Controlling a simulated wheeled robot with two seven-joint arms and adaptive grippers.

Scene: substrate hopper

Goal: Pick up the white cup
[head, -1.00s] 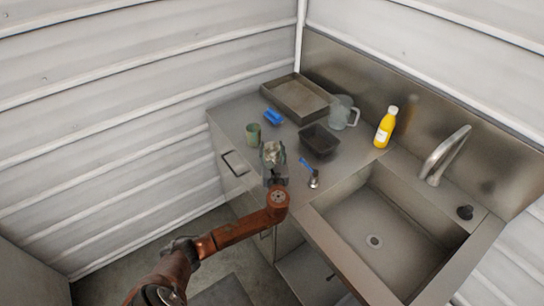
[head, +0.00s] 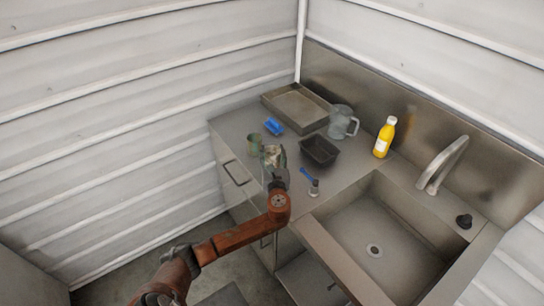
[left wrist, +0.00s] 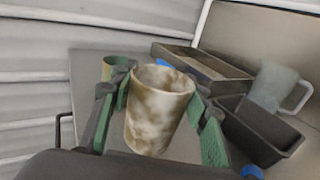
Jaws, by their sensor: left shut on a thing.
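The white cup (left wrist: 158,108), stained with brown blotches, stands upright between the green-padded fingers of my left gripper (left wrist: 158,120) in the left wrist view. The fingers are shut on its two sides. In the head view the cup (head: 273,157) shows at the end of my left arm, over the front part of the counter, and my left gripper (head: 276,172) partly covers it. I cannot tell whether the cup's base touches the counter. My right gripper is not in view.
A green cup (head: 254,143) stands close left of the white cup. A blue brush (head: 274,127), a metal tray (head: 296,106), a dark bin (head: 320,150) and a clear jug (head: 343,121) are behind and right. A yellow bottle (head: 384,138) and the sink (head: 375,225) are farther right.

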